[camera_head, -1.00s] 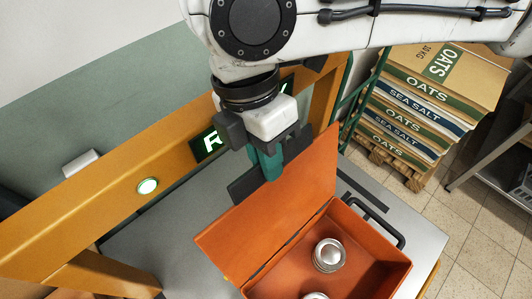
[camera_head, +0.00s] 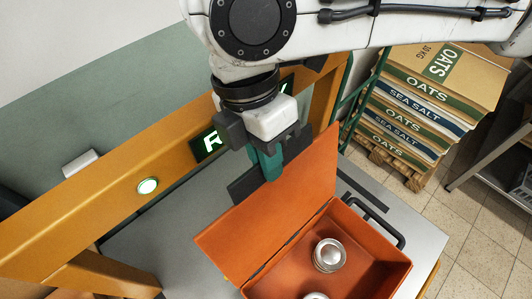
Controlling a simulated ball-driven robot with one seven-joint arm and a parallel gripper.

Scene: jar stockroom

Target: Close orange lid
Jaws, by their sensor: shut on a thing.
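The orange lid (camera_head: 285,205) stands open, tilted up from the hinge along the back side of the orange box (camera_head: 398,262). My gripper (camera_head: 268,172), with dark jaws and teal fingers, is at the middle of the lid's upper edge and shut on it. The fingers cover a small part of that edge, and their far side is hidden. The box is open at the top. A round silver-lidded jar (camera_head: 329,255) is inside, and a second silver top (camera_head: 316,296) is cut off by the lower picture edge.
The box is on a grey tabletop (camera_head: 423,232), with a black handle (camera_head: 383,222) at the box's right side. Stacked oats and salt sacks (camera_head: 425,90) stand at the right back.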

